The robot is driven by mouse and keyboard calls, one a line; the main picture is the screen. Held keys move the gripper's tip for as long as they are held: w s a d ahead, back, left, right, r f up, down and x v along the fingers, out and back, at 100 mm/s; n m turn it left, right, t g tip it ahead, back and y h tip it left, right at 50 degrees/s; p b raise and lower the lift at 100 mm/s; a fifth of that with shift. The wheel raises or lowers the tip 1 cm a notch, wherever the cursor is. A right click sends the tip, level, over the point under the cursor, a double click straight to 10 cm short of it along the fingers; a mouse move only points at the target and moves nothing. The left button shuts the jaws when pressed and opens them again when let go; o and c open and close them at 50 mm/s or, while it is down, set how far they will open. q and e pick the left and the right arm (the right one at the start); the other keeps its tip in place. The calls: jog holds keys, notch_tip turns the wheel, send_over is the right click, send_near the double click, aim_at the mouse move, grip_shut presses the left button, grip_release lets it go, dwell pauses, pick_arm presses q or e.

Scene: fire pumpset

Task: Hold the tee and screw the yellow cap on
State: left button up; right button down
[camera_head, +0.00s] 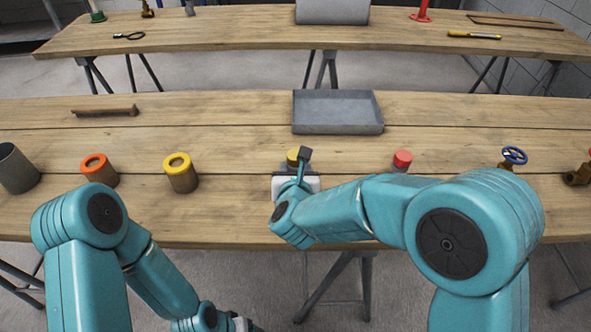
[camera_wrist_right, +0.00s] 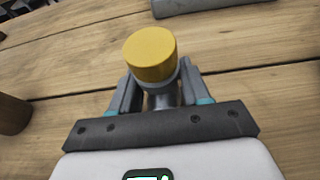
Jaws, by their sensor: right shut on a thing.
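The yellow cap (camera_head: 292,155) sits on top of a grey metal fitting, which looks like the tee (camera_head: 285,167), at the middle of the near table. In the right wrist view the yellow cap (camera_wrist_right: 150,54) covers the top of the grey tee (camera_wrist_right: 162,99). My right gripper (camera_wrist_right: 158,92) is shut on the tee, with its fingers either side of the grey part below the cap. In the head view my right gripper (camera_head: 297,175) partly hides the tee. My left arm hangs low at the bottom left; its gripper (camera_head: 240,324) is mostly cut off, jaws unseen.
A grey tray (camera_head: 338,128) lies behind the tee. A red-capped fitting (camera_head: 402,161) and a blue-wheeled valve (camera_head: 512,158) stand to the right. Cylinders with yellow (camera_head: 180,174) and orange (camera_head: 98,171) rings stand left. A brown bar (camera_head: 105,112) lies at back left.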

jog(key=shift+f+b, duration=0.15)
jog(key=shift+b, duration=0.15)
jog(key=c, duration=0.5)
grip_release()
jog(key=shift+s+r+p, duration=0.15)
jog(key=shift+r+p, duration=0.15)
jog(key=shift+p, duration=0.05)
jog(key=v, duration=1.1)
jog(key=shift+s+b, duration=0.35)
jog(key=shift+b, duration=0.05)
